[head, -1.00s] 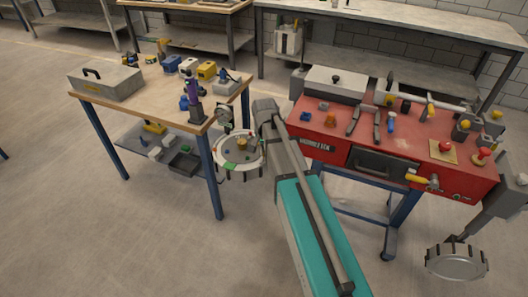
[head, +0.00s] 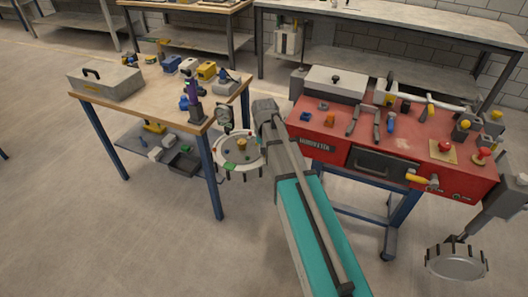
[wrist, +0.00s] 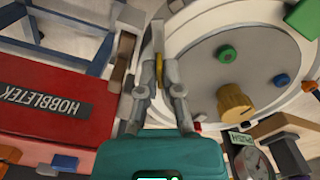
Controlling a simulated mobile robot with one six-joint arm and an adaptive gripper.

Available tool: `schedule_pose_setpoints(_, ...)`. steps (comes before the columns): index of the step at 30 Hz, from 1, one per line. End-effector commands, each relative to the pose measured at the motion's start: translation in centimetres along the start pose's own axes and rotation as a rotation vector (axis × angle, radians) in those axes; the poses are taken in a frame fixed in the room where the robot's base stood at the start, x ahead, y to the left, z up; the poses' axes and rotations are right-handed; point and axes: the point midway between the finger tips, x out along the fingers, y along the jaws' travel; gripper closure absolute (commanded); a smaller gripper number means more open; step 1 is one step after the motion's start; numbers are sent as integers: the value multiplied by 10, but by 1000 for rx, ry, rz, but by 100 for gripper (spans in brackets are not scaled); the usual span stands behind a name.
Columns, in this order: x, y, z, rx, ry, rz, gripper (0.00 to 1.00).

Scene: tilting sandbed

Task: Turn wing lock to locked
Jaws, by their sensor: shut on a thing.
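A thin yellow piece (wrist: 159,72), which looks like the wing lock, stands edge-on at the left rim of a round grey plate (wrist: 195,75) in the wrist view. My gripper (wrist: 158,88) is closed around it, one grey finger on each side. The round plate carries a brass knob (wrist: 235,102) and a green knob (wrist: 227,54). In the head view the round plate (head: 231,166) hangs beside the wooden table, at the end of my arm. My fingers and the yellow piece cannot be made out there.
A red bench (head: 335,155) with tools stands close to the right of the plate. The wooden table (head: 135,105) with a grey box (head: 106,84) is on the left. A dial gauge (wrist: 250,163) sits near the plate. Open floor lies in front.

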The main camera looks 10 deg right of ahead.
Motion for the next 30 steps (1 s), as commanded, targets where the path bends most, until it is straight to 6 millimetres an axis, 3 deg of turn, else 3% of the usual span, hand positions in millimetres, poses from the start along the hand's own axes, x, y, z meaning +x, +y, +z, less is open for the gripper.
schedule_pose_setpoints(30,0,0,0,-943,0,0,100)
